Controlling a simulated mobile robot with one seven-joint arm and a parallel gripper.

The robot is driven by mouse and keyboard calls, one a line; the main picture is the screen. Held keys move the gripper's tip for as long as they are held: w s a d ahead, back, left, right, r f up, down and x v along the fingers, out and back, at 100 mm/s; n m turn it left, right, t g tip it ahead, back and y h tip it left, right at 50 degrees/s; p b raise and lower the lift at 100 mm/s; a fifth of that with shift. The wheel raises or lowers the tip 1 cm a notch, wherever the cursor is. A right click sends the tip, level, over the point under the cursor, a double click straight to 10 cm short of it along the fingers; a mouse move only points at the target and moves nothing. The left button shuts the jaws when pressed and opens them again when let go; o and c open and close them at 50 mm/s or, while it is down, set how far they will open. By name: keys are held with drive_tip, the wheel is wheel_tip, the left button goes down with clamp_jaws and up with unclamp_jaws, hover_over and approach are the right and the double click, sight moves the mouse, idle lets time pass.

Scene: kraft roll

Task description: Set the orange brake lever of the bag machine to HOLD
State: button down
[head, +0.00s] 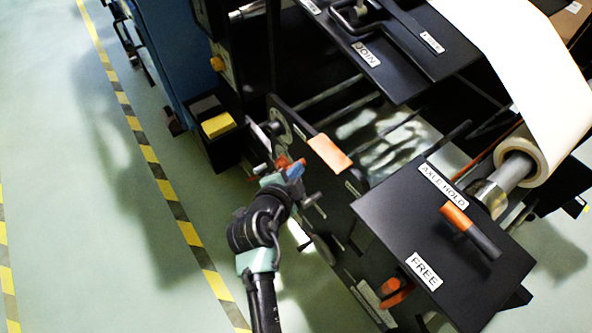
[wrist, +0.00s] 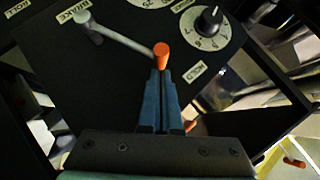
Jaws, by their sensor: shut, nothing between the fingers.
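In the wrist view a grey lever arm (wrist: 122,37) runs from a round pivot by the BRAKE label (wrist: 74,16) to an orange knob (wrist: 162,51) on a black panel. My gripper (wrist: 160,72) is shut and empty, its blue fingertips right at the near side of the knob; I cannot tell whether they touch it. A small label (wrist: 194,71) that seems to read HOLD lies just right of the knob. In the head view my gripper (head: 295,171) is at the machine's side panel, where the arm and fingers partly hide the lever.
A numbered dial (wrist: 206,29) sits right of the knob. In the head view an orange flap (head: 330,152) is close to my gripper. A separate orange-ended lever (head: 470,229) lies between AXLE HOLD and FREE labels. The floor (head: 100,230) on the left is clear.

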idle(0.3)
drive_tip(key=shift+w+a+f+n+g+h+b, duration=0.15)
drive_tip(key=shift+w+a+f+g+b, duration=0.1)
drive_tip(key=shift+w+a+b, duration=0.25)
drive_tip(key=shift+w+a+f+n+g+h+b, duration=0.15)
drive_tip(key=shift+w+a+f+b, duration=0.15)
drive_tip(key=shift+w, duration=0.3)
drive_tip(key=shift+w+a+b, duration=0.25)
drive_tip(key=shift+w+b, duration=0.1)
drive_tip(key=shift+b, duration=0.15)
drive_tip(key=shift+r, duration=0.1)
